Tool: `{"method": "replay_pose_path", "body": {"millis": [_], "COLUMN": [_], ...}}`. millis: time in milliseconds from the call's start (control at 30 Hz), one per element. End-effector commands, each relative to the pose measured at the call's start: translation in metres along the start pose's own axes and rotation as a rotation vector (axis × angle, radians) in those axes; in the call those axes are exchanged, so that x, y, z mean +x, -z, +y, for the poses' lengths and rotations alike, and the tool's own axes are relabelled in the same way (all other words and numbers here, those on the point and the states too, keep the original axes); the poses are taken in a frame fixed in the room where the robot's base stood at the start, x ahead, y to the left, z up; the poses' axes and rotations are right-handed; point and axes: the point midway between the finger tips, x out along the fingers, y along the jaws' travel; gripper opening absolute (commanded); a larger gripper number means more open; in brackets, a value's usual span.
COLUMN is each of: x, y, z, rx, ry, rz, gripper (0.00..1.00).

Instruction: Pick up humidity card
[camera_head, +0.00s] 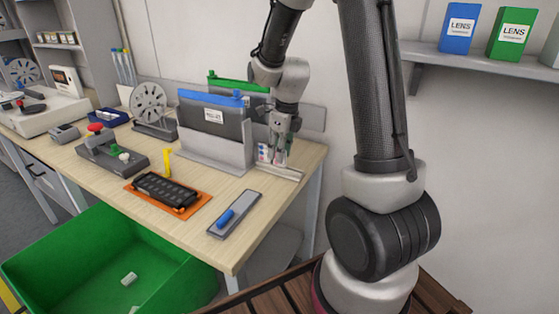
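A small pale card with pink and bluish spots, which looks like the humidity card (263,153), stands upright near the right end of the wooden table, by a low light-coloured holder (286,173). My gripper (278,158) points down right at the card, its fingers beside or around its right part. The fingers hide part of the card. At this size I cannot tell whether they touch it or are closed.
Left of my gripper stands a grey rack (213,151) with a blue-topped dark bag (212,120); a green-topped one (232,83) is behind. An orange mat (201,204) with a black tray, and a grey plate (243,206) with a blue-handled tool, lie in front. A green bin (60,255) is below.

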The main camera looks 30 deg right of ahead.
Motion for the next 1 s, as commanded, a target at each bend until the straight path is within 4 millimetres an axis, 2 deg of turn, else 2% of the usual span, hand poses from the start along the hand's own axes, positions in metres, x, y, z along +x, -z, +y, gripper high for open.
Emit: {"method": "replay_pose_path", "body": {"millis": [33, 167, 200, 600, 767, 1000], "x": [0.000, 0.000, 0.000, -0.004, -0.028, -0.077], "y": [0.000, 0.000, 0.000, -0.001, -0.005, -0.012], "z": [0.000, 0.000, 0.000, 0.000, -0.001, 0.000], "rx": [0.000, 0.000, 0.000, -0.001, -0.002, -0.002], "ry": [0.000, 0.000, 0.000, 0.000, 0.003, 0.002], "rz": [0.000, 0.000, 0.000, 0.000, -0.004, -0.003], "gripper": [0.26, 0.03, 0.00, 0.00, 0.00, 0.00]}}
